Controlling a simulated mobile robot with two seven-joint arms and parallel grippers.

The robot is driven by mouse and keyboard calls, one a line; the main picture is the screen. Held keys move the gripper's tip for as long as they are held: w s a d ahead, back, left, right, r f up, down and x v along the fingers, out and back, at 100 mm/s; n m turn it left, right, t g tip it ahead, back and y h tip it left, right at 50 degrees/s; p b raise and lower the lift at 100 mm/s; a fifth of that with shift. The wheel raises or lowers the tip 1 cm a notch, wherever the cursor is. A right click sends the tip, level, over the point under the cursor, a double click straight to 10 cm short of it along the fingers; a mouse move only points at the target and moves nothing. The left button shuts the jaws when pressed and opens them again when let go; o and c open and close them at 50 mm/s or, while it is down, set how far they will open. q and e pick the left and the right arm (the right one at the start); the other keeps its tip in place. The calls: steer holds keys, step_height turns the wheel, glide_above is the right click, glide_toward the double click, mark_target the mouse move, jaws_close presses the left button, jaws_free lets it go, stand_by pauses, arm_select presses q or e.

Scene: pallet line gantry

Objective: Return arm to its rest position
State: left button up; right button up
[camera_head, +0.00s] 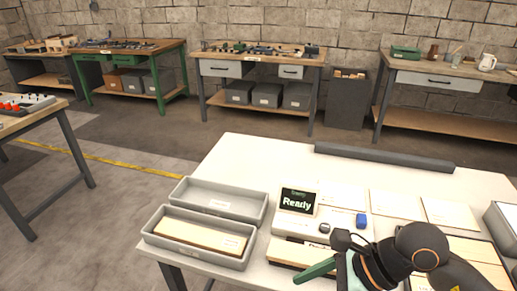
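One arm of mine reaches in from the lower right, and I take it for my right one. Its dark, rounded wrist is over the front of the white table (250,150). My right gripper (316,270) shows a green finger pointing left, just in front of the device with a "Ready" screen (298,201). I cannot see a second finger clearly, nor anything held. A wooden piece (290,252) lies behind and below the green finger. My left gripper is not in view.
Two grey trays (178,188) stand at the table's left; the nearer holds a wooden board (200,236). Pale panels (448,212) and a dark bar (384,158) lie behind. A grey bin (504,222) is at right.

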steer(key=w+a+r+m+t+y, duration=0.1)
steer(key=a+r+m+t+y, duration=0.2)
steer(key=r+m+y, duration=0.45)
steer(key=w+a+r+m+t+y, duration=0.1)
steer(key=a+r+m+t+y, duration=0.3)
steer(key=r, duration=0.6)
steer(key=w+d+r+m+t+h, duration=0.1)
steer(key=w+d+m+t+h, duration=0.25)
steer(key=d+m+t, duration=0.35)
steer(key=w+d+m+t+h, duration=0.35)
steer(key=m+t, duration=0.25)
steer(key=m, duration=0.3)
steer(key=w+d+f+m+g+h, duration=0.2)
steer(key=d+f+m+h, duration=0.85)
steer(key=m+h, duration=0.3)
steer(key=s+d+f+m+g+h, duration=0.1)
steer(key=s+f+m+g, duration=0.15)
steer(key=f, duration=0.25)
steer(key=s+d+f+m+g, duration=0.1)
steer(key=f+m+g, duration=0.15)
steer(key=f, duration=0.35)
steer(key=s+a+f+m+g+y, duration=0.2)
steer(key=s+f+m+g, duration=0.1)
steer(key=s+f+g, duration=1.15)
steer(key=w+a+f+t+y, duration=0.1)
steer(key=a+f+t, duration=0.3)
steer(key=f+t, duration=0.5)
steer(key=shift+w+a+t+y, duration=0.35)
steer(key=shift+w+t+y, duration=0.1)
steer(key=shift+w, duration=0.35)
